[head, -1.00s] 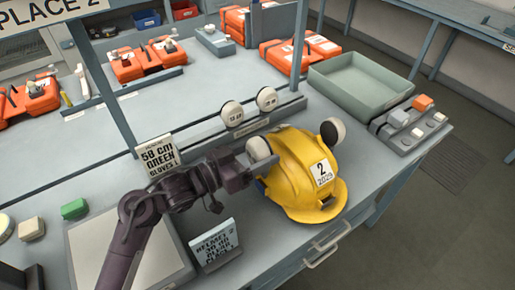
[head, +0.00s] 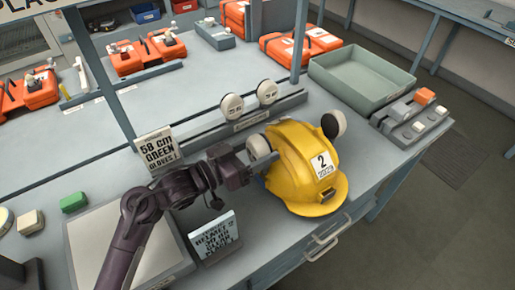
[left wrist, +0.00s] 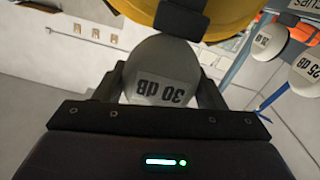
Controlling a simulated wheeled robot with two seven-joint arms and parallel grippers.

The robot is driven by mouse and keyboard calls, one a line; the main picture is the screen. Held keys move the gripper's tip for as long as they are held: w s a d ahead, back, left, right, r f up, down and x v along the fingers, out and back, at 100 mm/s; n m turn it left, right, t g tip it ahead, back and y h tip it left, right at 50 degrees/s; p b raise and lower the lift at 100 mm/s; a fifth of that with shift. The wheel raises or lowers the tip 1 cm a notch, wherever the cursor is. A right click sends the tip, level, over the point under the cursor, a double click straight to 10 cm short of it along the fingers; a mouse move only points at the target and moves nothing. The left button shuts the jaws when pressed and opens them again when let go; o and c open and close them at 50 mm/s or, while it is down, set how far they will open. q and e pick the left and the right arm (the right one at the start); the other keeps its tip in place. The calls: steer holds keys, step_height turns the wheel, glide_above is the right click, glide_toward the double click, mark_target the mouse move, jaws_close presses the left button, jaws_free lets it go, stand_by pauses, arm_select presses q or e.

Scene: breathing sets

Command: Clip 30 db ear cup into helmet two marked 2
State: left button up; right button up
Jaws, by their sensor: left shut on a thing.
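The yellow helmet (head: 300,165) marked 2 stands on the bench, its number label facing the front. A white and black ear cup (head: 333,125) sits at its far right side. My left gripper (head: 250,163) is at the helmet's left side, shut on the 30 dB ear cup (head: 259,146). In the left wrist view the 30 dB ear cup (left wrist: 160,72) is between the fingers, its label upside down, right below a black part on the helmet (left wrist: 232,12). I cannot tell whether cup and helmet touch. My right gripper is not in view.
A rack (head: 255,118) behind the helmet holds two more ear cups (head: 232,105). A sign stand (head: 214,238) is in front of my left arm, another card (head: 158,150) behind it. An empty green tray (head: 360,82) and a grey block with buttons (head: 410,120) are at right.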

arm_select(q)
steer(key=shift+p, duration=0.6)
stand_by(1.1)
steer(key=shift+s+f+b, duration=0.1)
steer(key=shift+f+b, duration=1.1)
steer(key=shift+f, duration=1)
steer(key=o, duration=1.1)
steer(key=b+v, duration=0.1)
steer(key=v, duration=0.6)
steer(key=shift+a+b, duration=0.3)
steer(key=shift+a, duration=0.05)
steer(key=shift+s, duration=0.15)
